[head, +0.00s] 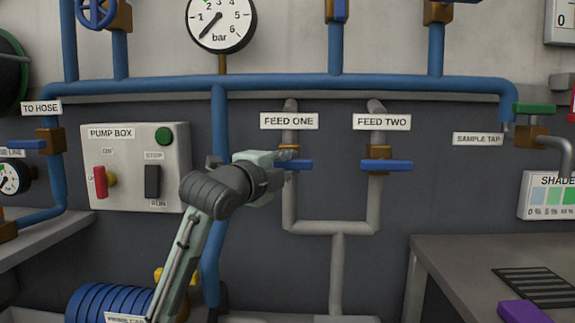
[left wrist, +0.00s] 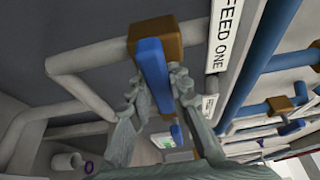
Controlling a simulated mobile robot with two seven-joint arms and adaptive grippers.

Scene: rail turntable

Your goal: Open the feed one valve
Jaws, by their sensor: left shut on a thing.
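The feed one valve is a brass-coloured body with a blue lever handle (head: 301,165) on a grey vertical pipe, below the white FEED ONE label (head: 289,121). The handle lies horizontal, across the pipe. My left gripper (head: 284,161) reaches it from the left and hides part of the valve body. In the left wrist view the fingers (left wrist: 157,82) stand on either side of the blue handle (left wrist: 153,68), shut on it, in front of the brass body (left wrist: 155,32). My right gripper is not in view.
The feed two valve handle (head: 387,165) is also horizontal, close on the right. The pump box (head: 133,190) with its switches is on the left. A blue pipe (head: 220,120) runs down behind my left arm. A grey bench (head: 450,255) stands at lower right.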

